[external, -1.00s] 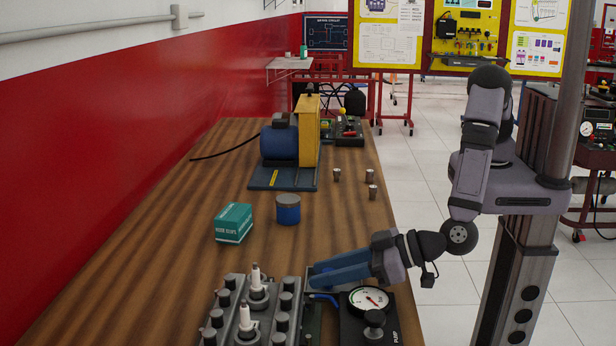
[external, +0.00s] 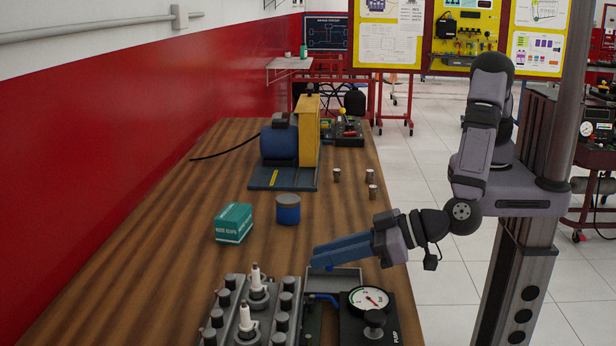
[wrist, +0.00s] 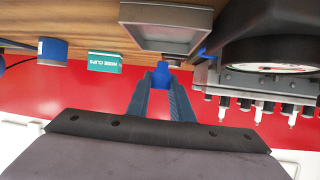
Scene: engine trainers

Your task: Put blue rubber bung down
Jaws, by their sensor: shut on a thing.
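My gripper (external: 318,257) reaches left over the table from the right edge, its blue fingers near level. In the wrist view my gripper (wrist: 162,85) is shut on the blue rubber bung (wrist: 162,72), which shows between the fingertips. In the external view the bung is mostly hidden by the fingers; only a small blue bit shows beneath them. The bung is held up, clear of the wood. A shallow grey tray (external: 347,284) lies on the table just below and in front of the fingers; it also shows in the wrist view (wrist: 168,36).
A pump with a dial gauge (external: 369,299) and a grey block with white spark plugs (external: 245,317) stand at the front. A teal box (external: 234,223) and blue tin (external: 288,210) stand behind. Small metal cylinders (external: 372,192) stand near the right edge. Wood between is clear.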

